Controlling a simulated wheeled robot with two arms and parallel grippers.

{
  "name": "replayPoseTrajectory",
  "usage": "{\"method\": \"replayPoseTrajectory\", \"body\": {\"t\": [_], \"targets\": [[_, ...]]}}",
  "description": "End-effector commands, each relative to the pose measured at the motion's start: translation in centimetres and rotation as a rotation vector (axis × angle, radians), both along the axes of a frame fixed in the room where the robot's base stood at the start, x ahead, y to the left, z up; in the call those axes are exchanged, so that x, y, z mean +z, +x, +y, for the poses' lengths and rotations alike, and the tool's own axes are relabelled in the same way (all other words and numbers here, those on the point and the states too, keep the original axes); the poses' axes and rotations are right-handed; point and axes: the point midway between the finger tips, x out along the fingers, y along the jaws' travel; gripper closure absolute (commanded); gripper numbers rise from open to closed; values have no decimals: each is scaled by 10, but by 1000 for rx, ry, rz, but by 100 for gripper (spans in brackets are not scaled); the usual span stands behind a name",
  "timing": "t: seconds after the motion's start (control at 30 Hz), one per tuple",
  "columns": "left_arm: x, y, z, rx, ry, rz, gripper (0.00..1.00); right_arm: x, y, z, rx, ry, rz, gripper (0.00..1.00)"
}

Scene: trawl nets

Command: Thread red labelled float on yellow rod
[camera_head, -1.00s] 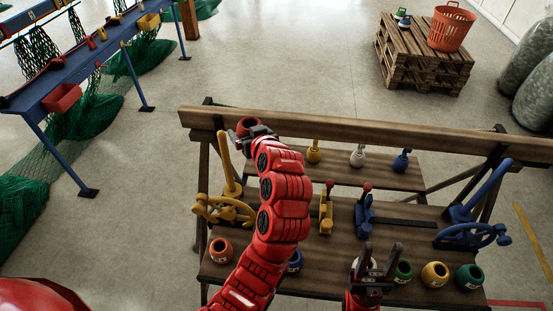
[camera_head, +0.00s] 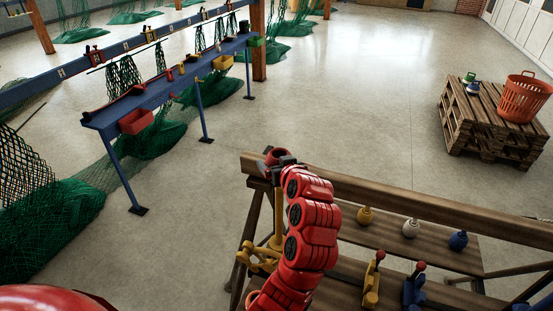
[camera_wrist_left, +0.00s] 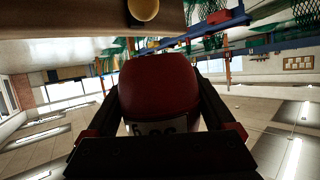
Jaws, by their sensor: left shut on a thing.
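My left gripper (camera_head: 283,162) is shut on the red float (camera_head: 275,155), up at the rack's top beam. In the left wrist view the red float (camera_wrist_left: 160,90) fills the space between the fingers, with part of its white label showing below. The yellow rod (camera_head: 278,220) stands upright at the rack's left end, below the gripper in the head view. Its top is hidden behind the gripper and beam. A rounded yellow end (camera_wrist_left: 143,10) shows at the top of the wrist view, apart from the float. My right gripper is out of view.
The wooden rack's top beam (camera_head: 400,205) runs right from the gripper. Yellow, white and blue small floats (camera_head: 411,228) sit on the shelf. A blue net bench (camera_head: 180,85) stands left; open floor lies between.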

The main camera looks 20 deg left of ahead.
Motion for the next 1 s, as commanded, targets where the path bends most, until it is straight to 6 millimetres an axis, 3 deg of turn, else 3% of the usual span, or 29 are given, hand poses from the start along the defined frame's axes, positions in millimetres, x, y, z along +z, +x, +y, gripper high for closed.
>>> {"method": "replayPoseTrajectory", "body": {"t": [0.27,1.0], "targets": [[-23,0,-1,-2,-1,0,78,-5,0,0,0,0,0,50],[-79,0,0,-1,0,-1,78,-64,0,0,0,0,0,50]]}}
